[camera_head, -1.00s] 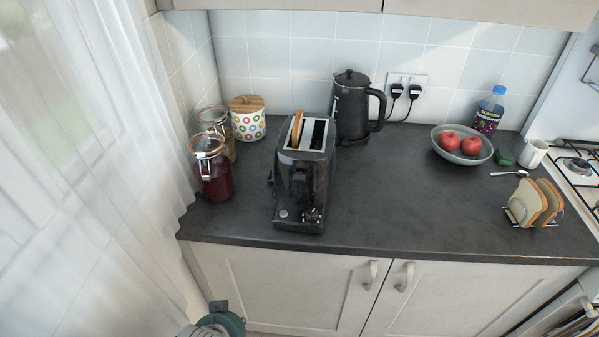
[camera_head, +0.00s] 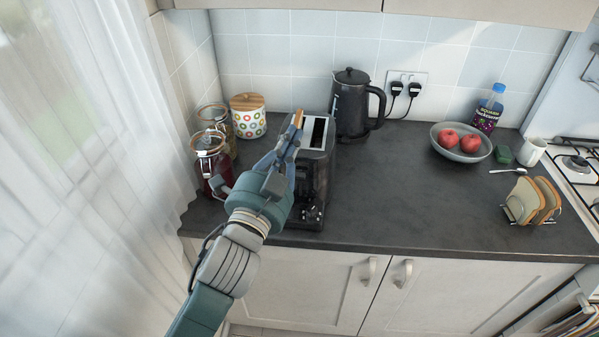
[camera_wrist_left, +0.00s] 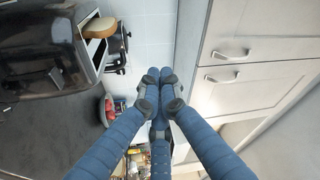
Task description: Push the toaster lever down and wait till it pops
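The black toaster (camera_head: 314,178) stands on the counter, a bread slice (camera_head: 299,117) sticking up from its left slot; the right slot looks empty. My left gripper (camera_head: 294,130) reaches over the toaster's left front and hides part of it. I cannot make out the lever. In the left wrist view the gripper's fingers (camera_wrist_left: 158,78) converge with tips together and nothing visible between them. There the toaster (camera_wrist_left: 40,50) is at upper left, apart from the fingertips, with the bread slice (camera_wrist_left: 98,32) in its slot. My right gripper is not in view.
Glass jars (camera_head: 208,160) and a patterned canister (camera_head: 248,118) stand left of the toaster. A dark kettle (camera_head: 352,105) is behind it. A bowl (camera_head: 461,154) with apples and a toast rack (camera_head: 533,203) are at right. The counter (camera_head: 410,200) between is clear.

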